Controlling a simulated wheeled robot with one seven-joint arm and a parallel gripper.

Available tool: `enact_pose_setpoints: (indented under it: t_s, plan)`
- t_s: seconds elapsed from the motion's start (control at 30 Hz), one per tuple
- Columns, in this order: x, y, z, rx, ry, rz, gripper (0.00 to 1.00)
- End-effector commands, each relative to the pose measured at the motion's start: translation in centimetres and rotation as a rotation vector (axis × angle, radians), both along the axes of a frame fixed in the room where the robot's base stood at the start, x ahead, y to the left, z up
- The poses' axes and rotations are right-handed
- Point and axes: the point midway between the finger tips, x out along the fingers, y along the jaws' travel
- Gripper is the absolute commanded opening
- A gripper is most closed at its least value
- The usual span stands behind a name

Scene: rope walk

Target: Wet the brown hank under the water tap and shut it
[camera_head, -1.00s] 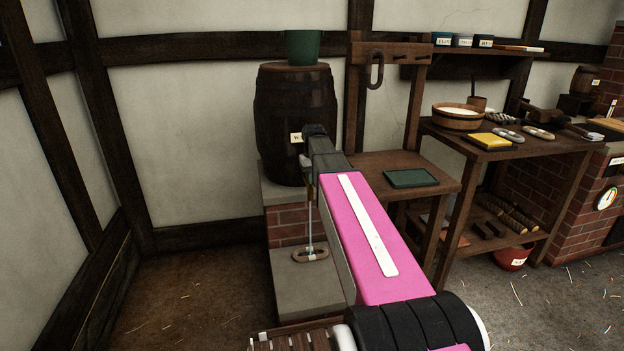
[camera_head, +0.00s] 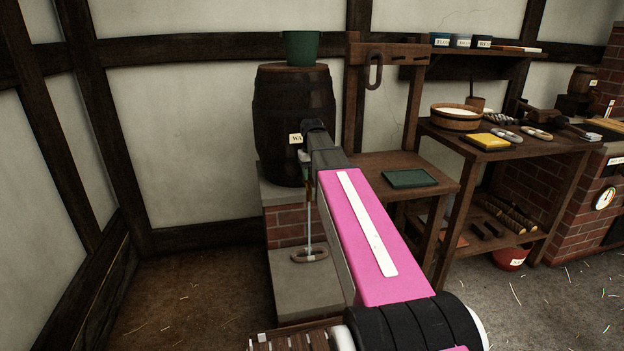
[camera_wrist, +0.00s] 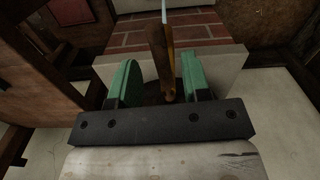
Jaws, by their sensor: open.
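A barrel (camera_head: 293,120) with a partly covered label stands on a brick and stone stand. A thin stream of water (camera_head: 308,222) falls beside my arm onto a brown hank (camera_head: 309,255), which lies on the low stone slab (camera_head: 300,285). In the wrist view a brown wooden piece (camera_wrist: 160,60), seemingly part of the tap, stands between the green fingers of my gripper (camera_wrist: 158,84). The gripper is open, with a gap on each side of the piece. Water shows at the top of that view.
A dark hank (camera_head: 374,70) hangs on a peg rack to the right. A small table (camera_head: 430,168) holds a green tray (camera_head: 410,179). A workbench (camera_head: 560,145) with a wooden tub (camera_head: 457,118) stands farther right. The floor at left is clear.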

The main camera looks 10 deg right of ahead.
Motion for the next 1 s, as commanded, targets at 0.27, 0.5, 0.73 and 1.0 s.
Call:
enact_pose_setpoints:
  t_s: [0.27,0.5,0.73,1.0]
  plan:
    - [0.1,0.0,5.0,0.000,-0.002,0.000,0.44]
    - [0.0,0.0,7.8,0.000,0.000,0.000,0.44]
    - [0.0,0.0,8.6,0.000,0.000,0.000,0.44]
    - [0.0,0.0,8.6,0.000,0.000,0.000,0.44]
